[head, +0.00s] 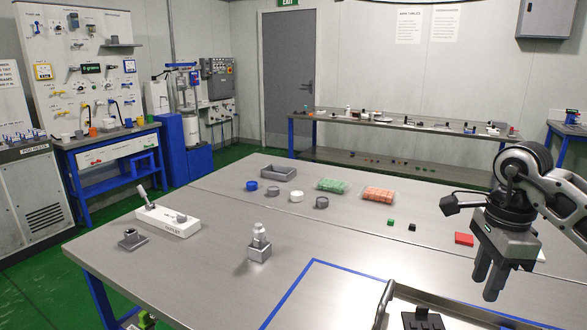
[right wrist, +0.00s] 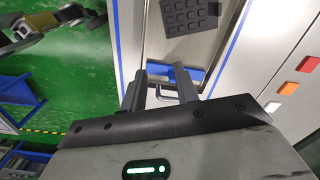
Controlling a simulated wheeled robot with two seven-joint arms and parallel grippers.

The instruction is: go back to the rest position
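My right gripper (head: 490,272) hangs fingers down at the right of the head view, above the table (head: 340,230) and apart from it. In the right wrist view its two fingers (right wrist: 162,88) stand apart with a gap between them. I see nothing held. A tray (head: 462,318) with a raised handle (head: 384,302) and a black gridded piece (head: 422,320) lies below and to the left of it, partly cut off by the frame edge. The gridded piece also shows in the right wrist view (right wrist: 190,16). My left gripper is not seen in the head view.
A red block (head: 464,239) lies near the right gripper. A white outlet block (head: 168,220), a metal fitting (head: 259,242), several rings and caps, and bags of green (head: 332,186) and orange (head: 378,195) pieces stand on the table.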

